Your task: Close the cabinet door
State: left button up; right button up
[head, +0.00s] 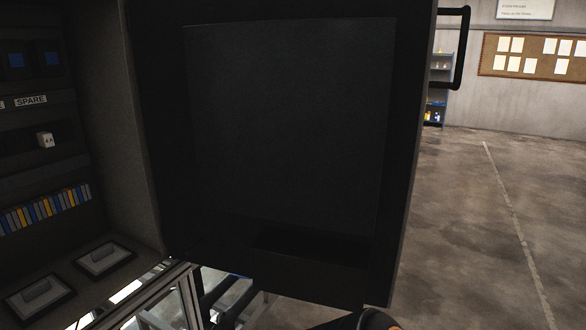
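The cabinet door (290,130) is a large dark panel that fills the middle of the head view. It stands open, and I see its inner face, with a dark pocket (310,265) low on it. A black bar handle (464,50) sticks out past its right edge at the top. The open cabinet (130,120) is at the left, with its inside exposed. Neither gripper shows. A small dark rounded part, probably of my arm, shows at the bottom edge near the door's lower right corner.
Inside the cabinet are a SPARE label (31,100), a row of coloured terminals (45,208) and framed plates (104,259). A metal frame (165,295) stands below. Right of the door is open concrete floor (480,210), with a shelf (437,90) and corkboard (535,58) behind.

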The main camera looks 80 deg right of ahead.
aim_at(284, 137)
jog(key=k+l, duration=1.15)
jog(key=l, duration=1.2)
jog(key=k+u, duration=0.05)
